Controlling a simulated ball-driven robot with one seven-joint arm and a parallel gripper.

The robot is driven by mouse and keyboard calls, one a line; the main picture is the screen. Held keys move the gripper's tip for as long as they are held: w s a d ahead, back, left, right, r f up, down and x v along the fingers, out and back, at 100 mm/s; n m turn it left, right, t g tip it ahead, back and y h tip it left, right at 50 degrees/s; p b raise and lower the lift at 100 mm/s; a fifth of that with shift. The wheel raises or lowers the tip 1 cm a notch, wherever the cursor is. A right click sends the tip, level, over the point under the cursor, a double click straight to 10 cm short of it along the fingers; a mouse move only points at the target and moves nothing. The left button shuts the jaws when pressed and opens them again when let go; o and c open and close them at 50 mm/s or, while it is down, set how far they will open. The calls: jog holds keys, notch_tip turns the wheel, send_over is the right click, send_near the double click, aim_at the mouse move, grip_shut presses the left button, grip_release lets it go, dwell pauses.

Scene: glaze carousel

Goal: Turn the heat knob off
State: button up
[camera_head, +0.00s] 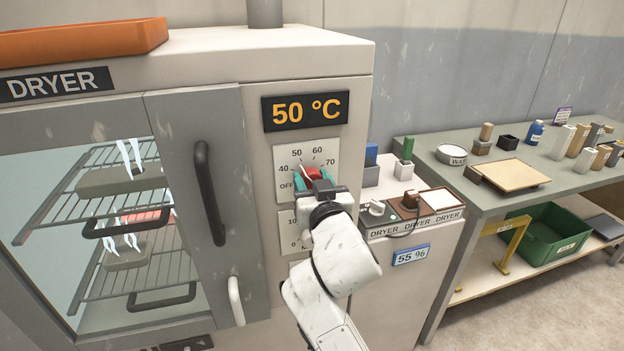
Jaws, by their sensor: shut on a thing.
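The heat knob (312,173) is red and sits on a white dial plate (325,153) on the dryer's front. The plate is marked OFF, 40, 50, 60 and 70. My gripper (313,181) is at the dial with its teal fingertips on either side of the knob, shut on it. The knob's lower part is hidden by my gripper and a pointer setting is hard to make out. The display (305,110) above reads 50 °C.
A second dial plate (288,230) below is partly hidden by my arm. The dryer door's dark handle (209,193) is to the left. A control box (412,213) stands close on the right, before a workbench (500,203) with several items.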

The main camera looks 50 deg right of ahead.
jog(key=n+p, duration=0.2)
jog(key=n, duration=0.2)
jog(key=shift+r+n, duration=0.1)
jog(key=shift+n, duration=0.2)
jog(key=n+p, duration=0.2)
jog(key=n, duration=0.1)
jog(key=shift+n, duration=0.4)
jog(key=n+p, duration=0.2)
jog(key=n, duration=0.2)
jog(key=shift+n+p, duration=1.2)
jog(key=shift+n, duration=0.8)
jog(key=o, duration=1.1)
jog(key=shift+s, duration=0.1)
jog(key=shift+c, duration=0.2)
jog(key=shift+d, duration=0.1)
